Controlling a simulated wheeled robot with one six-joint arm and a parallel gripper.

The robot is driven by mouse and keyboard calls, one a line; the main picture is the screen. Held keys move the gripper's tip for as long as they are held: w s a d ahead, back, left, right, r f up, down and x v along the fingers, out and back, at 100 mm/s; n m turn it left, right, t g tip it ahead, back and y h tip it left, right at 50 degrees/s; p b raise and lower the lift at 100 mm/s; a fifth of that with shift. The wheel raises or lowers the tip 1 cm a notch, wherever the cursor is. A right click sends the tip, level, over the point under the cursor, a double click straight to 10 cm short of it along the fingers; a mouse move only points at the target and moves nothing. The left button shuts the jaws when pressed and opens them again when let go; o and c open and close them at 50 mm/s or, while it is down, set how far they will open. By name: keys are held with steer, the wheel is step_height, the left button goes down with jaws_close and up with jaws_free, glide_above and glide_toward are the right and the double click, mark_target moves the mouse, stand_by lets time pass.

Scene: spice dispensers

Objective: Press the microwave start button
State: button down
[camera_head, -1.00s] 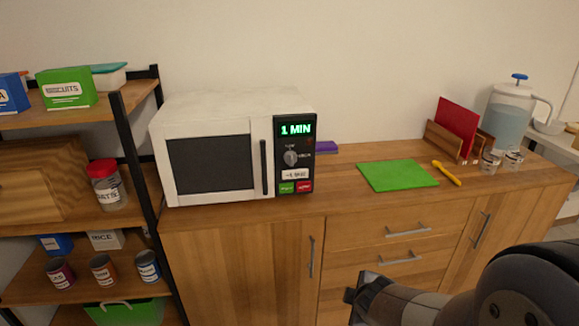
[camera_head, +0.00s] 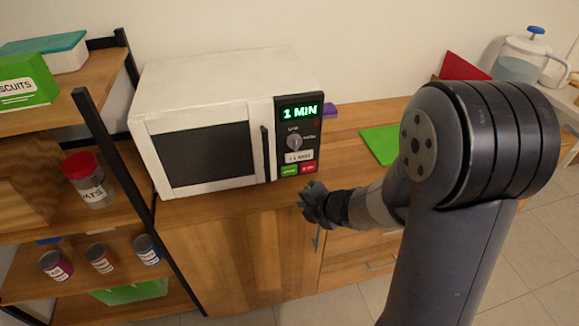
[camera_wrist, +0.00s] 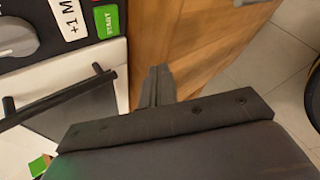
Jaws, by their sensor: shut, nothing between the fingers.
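The white microwave (camera_head: 200,110) stands on the wooden counter with its door closed, and its display (camera_head: 300,111) reads 1 MIN in green. Low on its control panel are a green start button (camera_head: 289,170) and a red button (camera_head: 308,167) beside it. The green button, labelled START, also shows in the wrist view (camera_wrist: 106,21), at the top left. My gripper (camera_head: 303,201) is shut and empty, a little below and in front of the buttons, apart from them. In the wrist view its fingers (camera_wrist: 160,72) are together, pointing up the picture in front of the wooden cabinet.
A dark door handle (camera_wrist: 62,98) juts out beside the panel. A shelf rack (camera_head: 112,150) with tins and jars stands close on the left. A green board (camera_head: 381,143) lies on the counter behind my arm. The tiled floor (camera_head: 535,270) at right is clear.

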steer(key=shift+w, duration=0.1)
steer(key=p, duration=0.4)
glide_toward(288, 175)
steer(key=shift+s+f+x, duration=0.1)
steer(key=shift+s+x, duration=0.05)
steer(key=shift+x, duration=0.7)
steer(key=shift+s+f+x, duration=0.15)
steer(key=shift+x, duration=0.7)
steer(key=shift+s+f+x, duration=0.1)
steer(key=shift+s+x, duration=0.05)
steer(key=shift+x, duration=0.7)
steer(key=shift+a, duration=0.1)
steer(key=shift+w+a, duration=0.1)
steer(key=shift+w, duration=0.3)
steer(key=shift+w+a, duration=0.1)
steer(key=shift+w, duration=0.25)
stand_by(0.4)
steer(key=shift+s+d, duration=0.25)
steer(key=shift+s, duration=0.5)
steer(key=shift+b, duration=0.35)
